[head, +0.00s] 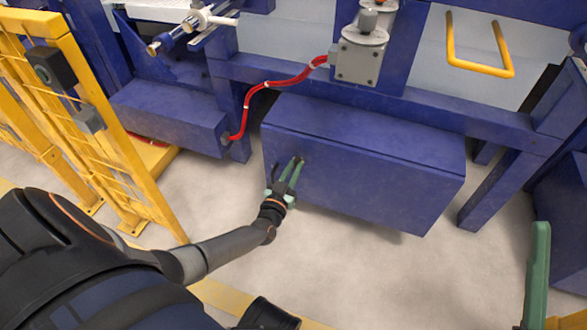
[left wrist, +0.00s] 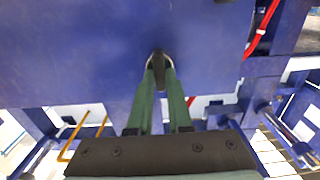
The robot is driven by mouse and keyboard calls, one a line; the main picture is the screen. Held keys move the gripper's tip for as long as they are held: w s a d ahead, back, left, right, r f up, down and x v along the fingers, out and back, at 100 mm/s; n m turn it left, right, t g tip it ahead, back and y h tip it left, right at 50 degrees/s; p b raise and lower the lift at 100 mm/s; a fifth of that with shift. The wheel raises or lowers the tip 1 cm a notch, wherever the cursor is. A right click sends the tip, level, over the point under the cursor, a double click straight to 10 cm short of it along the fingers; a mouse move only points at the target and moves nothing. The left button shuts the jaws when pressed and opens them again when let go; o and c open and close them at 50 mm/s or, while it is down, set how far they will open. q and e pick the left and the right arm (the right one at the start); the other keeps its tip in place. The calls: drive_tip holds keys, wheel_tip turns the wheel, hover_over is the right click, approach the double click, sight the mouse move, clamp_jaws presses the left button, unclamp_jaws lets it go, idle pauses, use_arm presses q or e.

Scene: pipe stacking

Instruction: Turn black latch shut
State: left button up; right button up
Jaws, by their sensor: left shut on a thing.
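The black latch (left wrist: 158,67) is on the front face of a blue box (head: 370,180). In the left wrist view its dark handle lies between the two green fingers, along their length, with a pale rim around its base. My left gripper (head: 296,164) is shut on the latch, its fingertips at the left part of the box front. In the head view the fingers mostly hide the latch, so its turn angle is hard to tell. Of my right gripper (head: 538,270), a green finger shows at the lower right, apart from the box; its opening cannot be told.
A yellow fence (head: 90,110) stands at the left. A second blue box (head: 170,115) with a red hose (head: 270,87) is behind it to the right. A grey motor box (head: 358,62) and yellow handle (head: 480,67) are above. The floor in front is clear.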

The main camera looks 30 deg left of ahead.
use_arm(q)
clamp_jaws()
idle(0.3)
drive_tip(key=n, duration=0.3)
drive_tip(key=shift+n, duration=0.4)
drive_tip(key=n, duration=0.4)
drive_tip(key=shift+s+a+f+n, duration=0.1)
drive_tip(key=shift+a+n, duration=0.05)
drive_tip(key=shift+n, duration=0.15)
drive_tip(key=n, duration=0.4)
drive_tip(key=shift+f+n, duration=0.1)
drive_tip(key=shift+n, duration=0.2)
drive_tip(key=n, duration=0.4)
drive_tip(key=shift+a+n, duration=0.1)
drive_tip(key=shift+n, duration=0.3)
